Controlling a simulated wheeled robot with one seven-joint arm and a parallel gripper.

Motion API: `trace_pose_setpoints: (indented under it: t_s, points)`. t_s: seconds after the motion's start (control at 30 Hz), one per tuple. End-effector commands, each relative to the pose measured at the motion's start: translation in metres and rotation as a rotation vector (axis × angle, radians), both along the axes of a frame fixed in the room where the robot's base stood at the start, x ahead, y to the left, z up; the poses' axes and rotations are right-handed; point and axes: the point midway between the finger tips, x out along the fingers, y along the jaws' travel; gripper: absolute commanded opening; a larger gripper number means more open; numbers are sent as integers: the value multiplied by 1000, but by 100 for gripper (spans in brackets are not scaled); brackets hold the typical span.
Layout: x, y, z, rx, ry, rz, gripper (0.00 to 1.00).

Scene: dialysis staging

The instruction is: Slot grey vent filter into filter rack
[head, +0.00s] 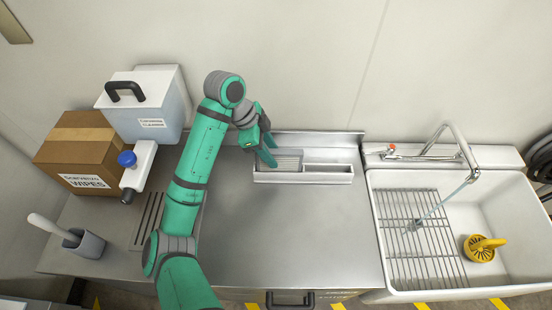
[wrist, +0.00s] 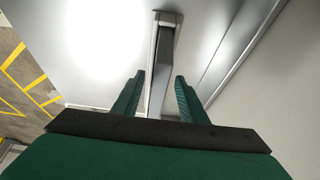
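The filter rack (head: 328,178) is a long, pale, shallow holder at the back of the steel counter, against the backsplash. A light grey ribbed piece (head: 289,160), which looks like the vent filter, stands in its left section; the right section looks empty. My gripper (head: 268,153) is at the rack's left end, beside the grey piece. In the wrist view the rack (wrist: 154,45) is seen end-on, and my gripper's fingers (wrist: 158,95) are apart, one each side of it, with gaps showing. How deep the grey piece sits is unclear.
A sink (head: 510,210) with a wire rack is at right. The middle counter (head: 290,230) is clear.

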Motion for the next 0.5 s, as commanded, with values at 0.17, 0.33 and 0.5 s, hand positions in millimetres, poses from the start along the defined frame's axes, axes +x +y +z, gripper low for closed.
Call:
trace_pose_setpoints:
  t_s: [0.17,0.33,0.5]
  points:
    - [0,13,30,3,-1,0,39]
    - [0,20,45,1,0,0,39]
    - [0,21,51,0,1,0,39]
